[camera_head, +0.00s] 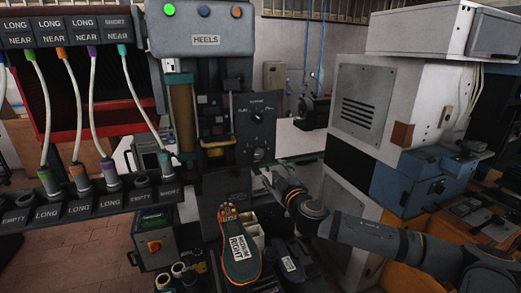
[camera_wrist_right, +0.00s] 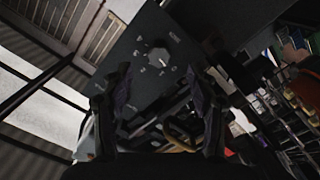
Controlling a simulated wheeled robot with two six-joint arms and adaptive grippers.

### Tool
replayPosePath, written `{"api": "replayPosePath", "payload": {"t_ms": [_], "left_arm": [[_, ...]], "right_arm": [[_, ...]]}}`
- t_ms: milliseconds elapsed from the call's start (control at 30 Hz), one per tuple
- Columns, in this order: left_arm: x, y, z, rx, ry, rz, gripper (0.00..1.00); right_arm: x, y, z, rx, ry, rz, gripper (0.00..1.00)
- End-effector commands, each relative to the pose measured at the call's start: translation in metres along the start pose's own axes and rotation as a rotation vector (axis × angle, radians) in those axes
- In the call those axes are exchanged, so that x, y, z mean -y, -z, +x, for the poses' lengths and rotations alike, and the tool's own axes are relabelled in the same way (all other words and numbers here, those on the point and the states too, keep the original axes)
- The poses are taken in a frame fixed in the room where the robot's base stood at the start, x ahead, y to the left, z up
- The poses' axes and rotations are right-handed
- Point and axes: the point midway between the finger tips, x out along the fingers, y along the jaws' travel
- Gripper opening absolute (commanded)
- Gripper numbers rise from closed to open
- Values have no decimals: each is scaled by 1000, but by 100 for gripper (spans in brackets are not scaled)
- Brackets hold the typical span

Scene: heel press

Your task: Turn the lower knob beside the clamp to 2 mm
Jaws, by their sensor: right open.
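The dark control panel (camera_head: 256,128) stands beside the clamp (camera_head: 214,140), in the middle of the head view. Its upper knob (camera_head: 258,117) is dark. The lower knob (camera_head: 258,154) is paler and sits near the panel's bottom edge; its setting is too small to read. My right gripper (camera_head: 266,180) is below and just right of the lower knob, apart from it. In the right wrist view, the open, empty gripper (camera_wrist_right: 160,85) faces the panel. A pale knob (camera_wrist_right: 159,57) with marks around it shows beyond the fingertips; it looks like the lower one. My left gripper is out of view.
A shoe (camera_head: 238,250) marked "RIGHT" is below the clamp. A heels box (camera_head: 205,40) with coloured lights is above. Labelled tubes (camera_head: 80,110) fill the left side. A grey cabinet (camera_head: 365,105) stands right of the panel. Space directly before the panel looks free.

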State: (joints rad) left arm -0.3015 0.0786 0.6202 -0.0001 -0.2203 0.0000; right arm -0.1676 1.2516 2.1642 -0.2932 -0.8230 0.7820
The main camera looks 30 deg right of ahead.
Motion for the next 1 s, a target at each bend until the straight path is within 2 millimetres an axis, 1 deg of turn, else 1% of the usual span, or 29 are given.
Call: {"api": "replayPosePath", "payload": {"t_ms": [33,100,267,367,533,567,600,633,767,833,1000], "left_arm": [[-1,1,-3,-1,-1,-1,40],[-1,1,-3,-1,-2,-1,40],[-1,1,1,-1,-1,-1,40],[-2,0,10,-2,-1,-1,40],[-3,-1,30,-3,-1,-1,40],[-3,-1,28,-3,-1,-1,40],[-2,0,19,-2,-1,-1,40],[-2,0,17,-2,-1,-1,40],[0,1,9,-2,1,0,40],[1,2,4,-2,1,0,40],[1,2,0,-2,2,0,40]], "right_arm": [[-2,14,-4,-21,2,-3,59],[-1,21,-7,-34,4,-4,59],[-1,19,-5,-34,-1,0,59],[-1,16,1,-29,-8,3,59],[2,17,19,-36,-3,11,59],[1,21,22,-39,1,11,59],[-4,23,28,-34,-1,10,59],[-5,23,32,-32,-1,10,59],[-3,26,51,-34,2,10,59],[-4,25,64,-32,2,10,59],[-2,25,88,-34,2,2,59]]}}
